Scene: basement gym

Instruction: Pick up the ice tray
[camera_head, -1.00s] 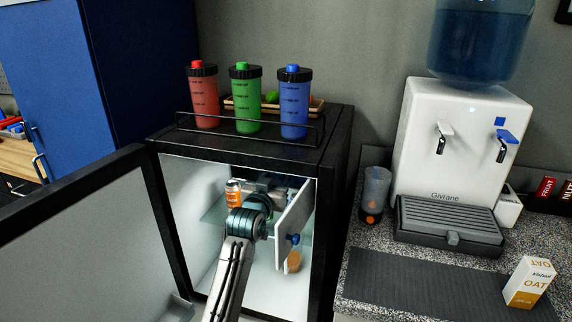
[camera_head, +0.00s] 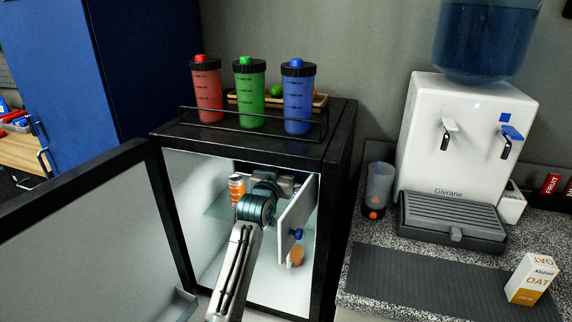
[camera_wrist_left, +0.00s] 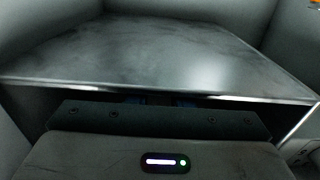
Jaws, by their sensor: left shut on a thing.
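My left arm reaches into the open black mini fridge (camera_head: 338,150), and my left gripper (camera_head: 282,182) is in the upper part, beside the small open inner door (camera_head: 297,222). Its fingertips are mostly hidden in the head view. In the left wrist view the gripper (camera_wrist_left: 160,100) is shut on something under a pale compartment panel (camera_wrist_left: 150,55). Only dark blue slivers (camera_wrist_left: 186,102) show past the gripper body; I take them for the ice tray, whose shape is hidden. My right gripper is not in view.
An orange can (camera_head: 236,187) stands on the glass shelf close left of my wrist. The fridge door (camera_head: 85,235) is swung open to the left. Red, green and blue bottles (camera_head: 298,98) stand on top. A water dispenser (camera_head: 460,150) and oat carton (camera_head: 531,280) are at right.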

